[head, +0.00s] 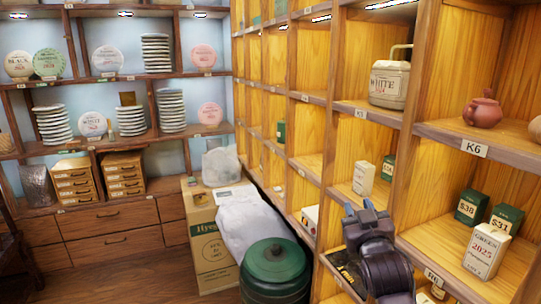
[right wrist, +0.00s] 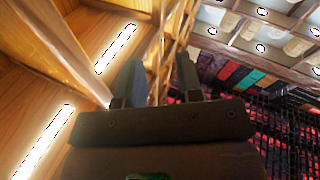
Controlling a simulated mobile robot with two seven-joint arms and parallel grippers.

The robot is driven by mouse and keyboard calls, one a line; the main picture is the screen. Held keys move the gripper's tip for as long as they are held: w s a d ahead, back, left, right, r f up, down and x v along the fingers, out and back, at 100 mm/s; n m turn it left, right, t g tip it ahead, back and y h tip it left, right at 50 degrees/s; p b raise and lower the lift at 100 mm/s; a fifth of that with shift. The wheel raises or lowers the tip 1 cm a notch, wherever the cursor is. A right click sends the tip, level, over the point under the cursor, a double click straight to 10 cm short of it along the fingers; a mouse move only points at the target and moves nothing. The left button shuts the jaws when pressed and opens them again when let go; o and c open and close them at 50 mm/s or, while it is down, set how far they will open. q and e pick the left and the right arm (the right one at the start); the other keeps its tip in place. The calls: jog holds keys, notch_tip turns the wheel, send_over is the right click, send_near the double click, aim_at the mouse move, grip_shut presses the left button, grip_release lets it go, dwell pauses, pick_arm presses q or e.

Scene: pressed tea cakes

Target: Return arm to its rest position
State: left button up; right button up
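My right arm comes up from the bottom right of the head view, in front of the wooden cubby shelf (head: 440,165). My right gripper (head: 360,208) is dark grey with bluish fingertips and points up. In the right wrist view its two fingers (right wrist: 160,78) stand apart with nothing between them, so it is open and empty. It hides part of the shelf compartments behind it. I cannot tell from these views whether it touches the shelf. My left arm and left gripper are not in view.
Close by are a white-labelled box (head: 486,250), small green boxes (head: 471,207), a pale box (head: 363,178) and a clay teapot (head: 482,110). A green-lidded drum (head: 274,266) and cardboard box (head: 207,240) stand to the left. The floor (head: 140,280) at lower left is clear.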

jog(key=s+d+f+g, duration=0.1)
jog(key=s+f, duration=0.4)
jog(key=f, duration=0.3)
jog(key=s+d+f+m+g, duration=0.1)
jog(key=s+d+f+g, duration=0.1)
jog(key=s+f, duration=0.35)
jog(key=s+d+f+g, duration=0.1)
jog(key=s+f, duration=0.3)
jog(key=f, duration=0.5)
jog(key=s+d+f+g, duration=0.2)
jog(key=s+f, duration=0.5)
jog(key=s, duration=0.1)
jog(key=s+d+f+g, duration=0.2)
jog(key=s+f, duration=0.4)
jog(key=s, duration=0.3)
jog(key=shift+f+m, duration=0.35)
jog(key=shift+m, duration=0.05)
jog(key=shift+d, duration=0.1)
